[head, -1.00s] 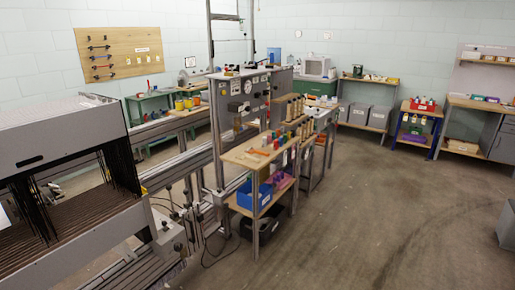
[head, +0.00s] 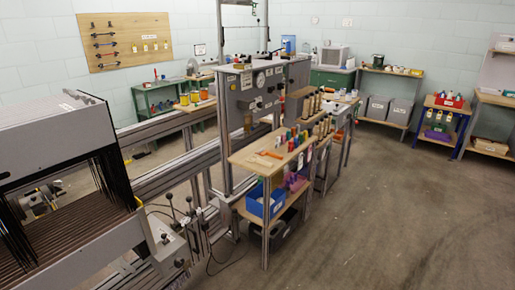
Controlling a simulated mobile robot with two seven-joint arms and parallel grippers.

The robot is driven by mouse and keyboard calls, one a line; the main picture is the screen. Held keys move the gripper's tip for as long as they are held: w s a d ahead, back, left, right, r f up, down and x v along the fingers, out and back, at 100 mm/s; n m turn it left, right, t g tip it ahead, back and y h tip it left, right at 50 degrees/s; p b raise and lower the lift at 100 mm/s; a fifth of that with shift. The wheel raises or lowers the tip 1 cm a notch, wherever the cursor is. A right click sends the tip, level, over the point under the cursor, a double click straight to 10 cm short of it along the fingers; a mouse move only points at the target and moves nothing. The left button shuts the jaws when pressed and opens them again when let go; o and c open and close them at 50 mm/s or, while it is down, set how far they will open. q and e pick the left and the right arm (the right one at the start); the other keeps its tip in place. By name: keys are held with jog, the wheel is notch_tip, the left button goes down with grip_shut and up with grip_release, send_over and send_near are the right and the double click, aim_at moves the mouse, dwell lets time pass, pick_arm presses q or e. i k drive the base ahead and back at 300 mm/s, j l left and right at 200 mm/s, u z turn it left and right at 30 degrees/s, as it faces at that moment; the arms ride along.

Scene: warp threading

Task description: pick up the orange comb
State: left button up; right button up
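A small orange item (head: 268,154), which looks like the orange comb, lies flat near the front left of the wooden bench top (head: 247,160). It is far off and too small to make out its teeth. Neither of my grippers shows in the head view, and nothing is seen touching the orange item.
Colored spools (head: 290,140) stand right of it on the bench. A blue bin (head: 265,199) sits on the shelf below. A grey control panel (head: 256,90) rises behind. The warp machine (head: 60,135) with rails fills the left. Open floor (head: 370,215) lies to the right.

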aim_at(262, 152)
jog(key=i+l+u, duration=0.15)
jog(key=i, duration=0.4)
jog(key=i+l+u, duration=0.2)
jog(key=i, duration=0.35)
jog(key=i+l+u, duration=0.15)
jog(key=i+l, duration=0.2)
jog(key=i, duration=0.2)
jog(key=i+l+u, duration=0.2)
jog(key=i+l, duration=0.15)
jog(key=i, duration=0.15)
